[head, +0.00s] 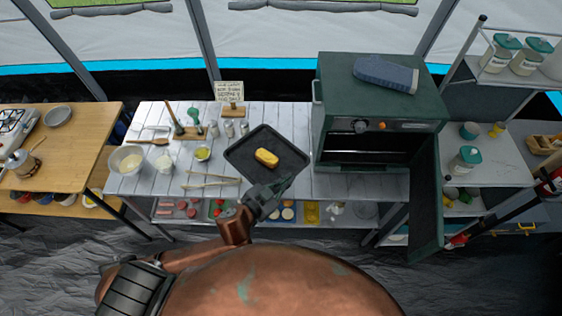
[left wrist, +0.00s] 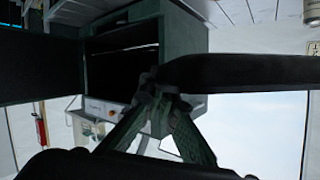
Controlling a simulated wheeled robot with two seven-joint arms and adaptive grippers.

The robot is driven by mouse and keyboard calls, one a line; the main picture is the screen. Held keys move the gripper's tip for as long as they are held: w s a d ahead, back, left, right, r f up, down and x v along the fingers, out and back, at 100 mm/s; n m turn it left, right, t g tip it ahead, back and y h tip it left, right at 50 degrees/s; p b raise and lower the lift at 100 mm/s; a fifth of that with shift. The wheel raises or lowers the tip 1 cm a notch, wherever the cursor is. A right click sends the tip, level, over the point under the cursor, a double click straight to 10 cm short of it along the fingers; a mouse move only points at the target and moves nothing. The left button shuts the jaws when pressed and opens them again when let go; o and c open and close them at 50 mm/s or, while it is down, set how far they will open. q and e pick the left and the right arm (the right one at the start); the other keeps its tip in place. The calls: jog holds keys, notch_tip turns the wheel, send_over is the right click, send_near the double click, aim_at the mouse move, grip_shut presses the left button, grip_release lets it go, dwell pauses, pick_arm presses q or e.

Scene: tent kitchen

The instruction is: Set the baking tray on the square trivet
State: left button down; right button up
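The dark baking tray (head: 241,155) carries a yellow loaf-like piece and appears over the white plank table, left of the oven. My left gripper (head: 279,186) is at the tray's near right edge, its fingers closed on the rim. In the left wrist view the fingers (left wrist: 160,82) meet at the end of the dark tray edge (left wrist: 240,72). I cannot tell whether the tray touches the table or is held just above it. I cannot make out the square trivet; the tray may hide it. My right gripper is not in view.
The green oven (head: 375,110) stands open at right, its door (head: 426,205) swung toward me, a blue mitt (head: 385,74) on top. Left of the tray are tongs (head: 212,180), a white bowl (head: 127,160), a small yellow-filled bowl (head: 202,153) and shakers. A sign (head: 229,92) stands behind.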

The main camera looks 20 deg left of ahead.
aim_at(285, 170)
pick_arm(q)
jog(key=w+a+f+m+g+h, duration=0.1)
jog(key=w+f+m, duration=0.1)
jog(key=w+a+f+m+g+h, duration=0.1)
jog(key=w+f+m+h, duration=0.1)
jog(key=w, duration=0.1)
jog(key=w+a+f+m+g+h, duration=0.1)
jog(key=w+f+h, duration=0.1)
jog(key=shift+w+f+m+g, duration=0.1)
jog(key=shift+w+m+g, duration=0.05)
jog(key=shift+m+g, duration=0.2)
jog(key=shift+h, duration=0.4)
notch_tip(285, 170, down, 10)
jog(key=shift+a+r+b, duration=0.1)
jog(key=shift+b, duration=0.5)
jog(key=c, duration=2.6)
grip_release()
jog(key=shift+f, duration=0.25)
jog(key=o, duration=0.4)
jog(key=shift+o, duration=0.2)
